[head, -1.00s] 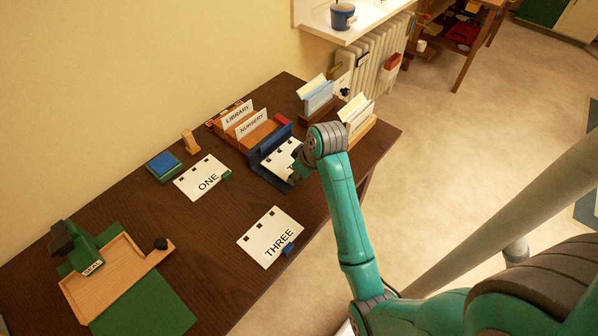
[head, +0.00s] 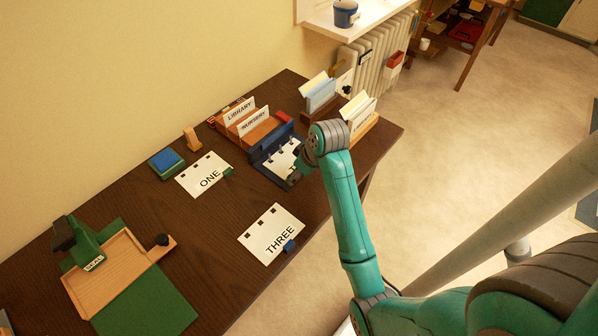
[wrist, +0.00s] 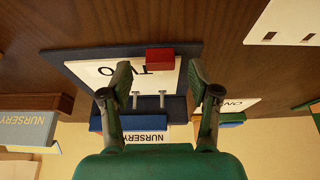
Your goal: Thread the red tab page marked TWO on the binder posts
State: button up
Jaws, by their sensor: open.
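The white page marked TWO (wrist: 105,72) lies on the blue binder (wrist: 75,68) in the wrist view, with its red tab (wrist: 160,58) at the edge away from the posts. Two metal binder posts (wrist: 162,98) stand up at the page's holed edge. They seem to pass through the page, but I cannot make out the holes clearly. In the head view the page (head: 282,160) and binder (head: 258,156) are partly hidden by my gripper (head: 296,176).
Pages ONE (head: 197,181) and THREE (head: 262,232) lie on the dark desk (head: 205,245). A wooden card holder (head: 262,134) with NURSERY and LIBRARY cards stands behind the binder. A green seal press (head: 85,243) on a wooden tray (head: 128,260) sits at the left.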

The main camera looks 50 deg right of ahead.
jog(key=v, duration=0.3)
jog(key=shift+r, duration=0.1)
jog(key=s, duration=1.2)
jog(key=shift+d, duration=0.25)
jog(key=shift+s, duration=0.1)
